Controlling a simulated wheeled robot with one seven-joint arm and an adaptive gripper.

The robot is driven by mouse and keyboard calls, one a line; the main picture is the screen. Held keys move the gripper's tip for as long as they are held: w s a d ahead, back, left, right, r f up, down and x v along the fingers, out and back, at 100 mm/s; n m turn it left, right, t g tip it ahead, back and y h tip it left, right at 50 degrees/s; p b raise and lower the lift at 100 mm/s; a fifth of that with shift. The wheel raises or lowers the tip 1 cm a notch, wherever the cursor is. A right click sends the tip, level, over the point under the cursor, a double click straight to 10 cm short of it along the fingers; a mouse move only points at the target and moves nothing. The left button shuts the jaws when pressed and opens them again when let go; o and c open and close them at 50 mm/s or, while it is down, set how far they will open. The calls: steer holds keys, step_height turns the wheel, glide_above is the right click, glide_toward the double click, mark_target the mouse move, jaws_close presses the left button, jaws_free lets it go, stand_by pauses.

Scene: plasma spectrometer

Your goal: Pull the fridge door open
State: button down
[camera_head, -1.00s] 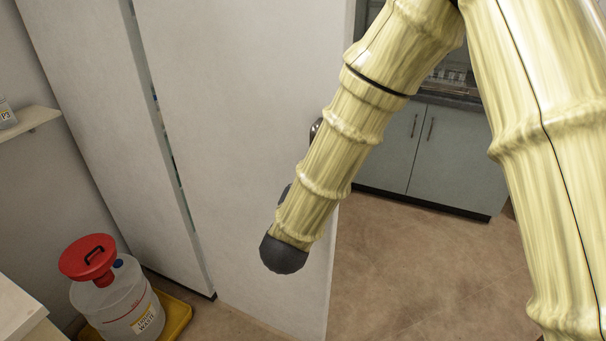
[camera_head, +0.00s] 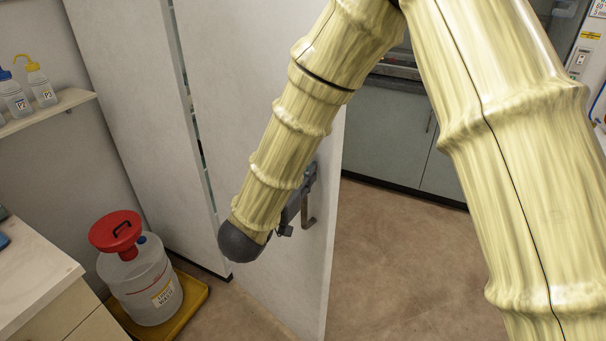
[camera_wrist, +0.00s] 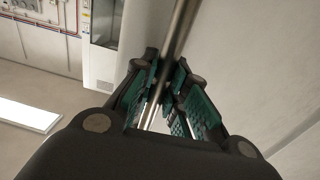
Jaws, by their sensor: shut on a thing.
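The white fridge door (camera_head: 245,110) stands ajar in the head view, angled out from the white fridge body (camera_head: 125,110), with a narrow gap along its left side. A metal bar handle (camera_head: 308,215) is on the door's face near its right edge. My gripper (camera_head: 303,190) is at this handle, partly hidden behind my arm. In the wrist view, the handle bar (camera_wrist: 178,28) runs between the green-padded fingers of my gripper (camera_wrist: 163,85), which is shut on it. The door's pale surface (camera_wrist: 250,60) lies to the right there.
A waste jug with a red lid (camera_head: 150,285) stands in a yellow tray (camera_head: 190,313) on the floor at left. A counter (camera_head: 40,280) and a bottle shelf (camera_head: 75,103) are at far left. Grey cabinets (camera_head: 390,135) stand behind. Brown floor (camera_head: 400,255) right of the door is clear.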

steer(key=shift+w+r, duration=0.1)
steer(key=shift+r, duration=0.1)
steer(key=c, duration=1.4)
jaws_free()
steer(key=shift+f, duration=0.1)
steer(key=v, duration=1.2)
steer(key=shift+f, duration=0.1)
